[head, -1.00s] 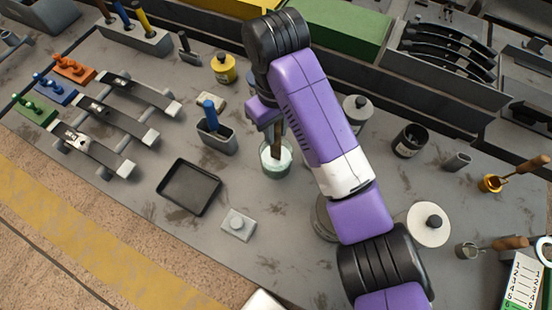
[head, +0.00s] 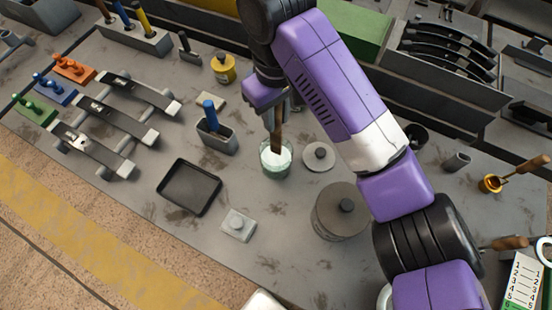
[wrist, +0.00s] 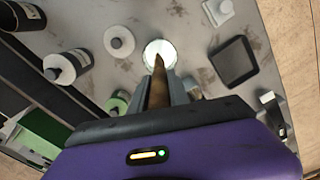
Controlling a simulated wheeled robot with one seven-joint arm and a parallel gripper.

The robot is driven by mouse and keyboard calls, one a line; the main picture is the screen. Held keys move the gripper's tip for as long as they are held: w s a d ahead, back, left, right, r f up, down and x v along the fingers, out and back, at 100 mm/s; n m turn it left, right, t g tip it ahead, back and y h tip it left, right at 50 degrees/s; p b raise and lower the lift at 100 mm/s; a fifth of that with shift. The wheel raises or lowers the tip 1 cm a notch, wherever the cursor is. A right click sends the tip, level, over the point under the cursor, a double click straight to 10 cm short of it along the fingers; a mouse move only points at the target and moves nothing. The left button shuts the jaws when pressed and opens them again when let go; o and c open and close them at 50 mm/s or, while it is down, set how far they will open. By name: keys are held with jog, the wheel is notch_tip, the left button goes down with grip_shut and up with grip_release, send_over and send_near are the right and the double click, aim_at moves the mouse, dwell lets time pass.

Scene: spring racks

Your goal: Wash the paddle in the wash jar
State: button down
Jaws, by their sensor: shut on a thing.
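The wash jar (head: 268,171) is a small greenish glass jar with pale liquid, standing on the grey bench near the middle of the head view. It also shows in the wrist view (wrist: 151,48) just beyond my fingers. My gripper (head: 275,112) is above the jar and shut on the paddle (head: 276,141), a brown wooden stick pointing down. The paddle's lower end is at the jar's mouth; I cannot tell how deep it reaches. In the wrist view the paddle (wrist: 158,90) runs from between the fingers towards the pale liquid.
A grey holder with a blue-handled tool (head: 217,140) stands left of the jar. A black tray (head: 189,211) and a small pale block with a knob (head: 238,226) lie in front. A flat pale lid (head: 319,163) and a round grey lidded pot (head: 355,225) are to the right.

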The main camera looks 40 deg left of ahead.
dwell(0.4)
jog(key=shift+r, duration=3)
